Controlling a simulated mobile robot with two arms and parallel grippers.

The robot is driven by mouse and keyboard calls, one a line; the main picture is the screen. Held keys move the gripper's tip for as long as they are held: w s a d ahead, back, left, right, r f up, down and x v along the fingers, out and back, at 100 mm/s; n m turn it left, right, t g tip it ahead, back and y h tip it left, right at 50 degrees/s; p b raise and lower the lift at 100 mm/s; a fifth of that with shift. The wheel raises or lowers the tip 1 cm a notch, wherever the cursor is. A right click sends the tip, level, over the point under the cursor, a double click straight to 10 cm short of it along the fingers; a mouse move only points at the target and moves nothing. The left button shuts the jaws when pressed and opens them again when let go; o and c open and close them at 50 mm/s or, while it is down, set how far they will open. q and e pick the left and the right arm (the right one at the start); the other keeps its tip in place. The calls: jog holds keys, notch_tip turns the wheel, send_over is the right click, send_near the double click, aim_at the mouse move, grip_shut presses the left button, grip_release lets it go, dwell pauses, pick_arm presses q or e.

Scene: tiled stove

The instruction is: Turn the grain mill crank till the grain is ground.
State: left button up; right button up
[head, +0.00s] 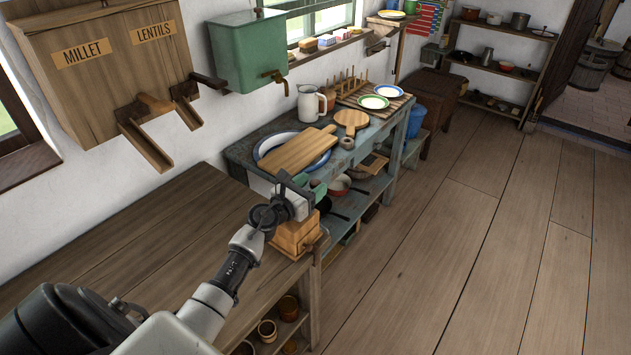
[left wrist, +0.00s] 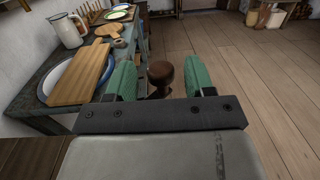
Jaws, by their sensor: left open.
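The grain mill (head: 296,236) is a small wooden box at the far right corner of the brown table. My arm and gripper hide its upper part in the head view. My left gripper (head: 300,184) is right above the mill, with green fingers. In the left wrist view the gripper (left wrist: 160,66) is open, and a dark brown crank knob (left wrist: 160,76) shows between its two fingers. The fingers look apart from the knob on both sides. The crank's arm and the grain are hidden. My right gripper is not in view.
Behind the mill, a blue-grey bench (head: 240,150) holds a cutting board (head: 305,150) on a plate, a white jug (head: 308,103) and a round board (head: 351,120). A millet and lentils dispenser (head: 105,60) hangs at left. Open floor lies at right.

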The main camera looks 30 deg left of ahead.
pick_arm(q)
jog(key=shift+w+d, duration=0.15)
jog(key=shift+w, duration=0.75)
grip_shut()
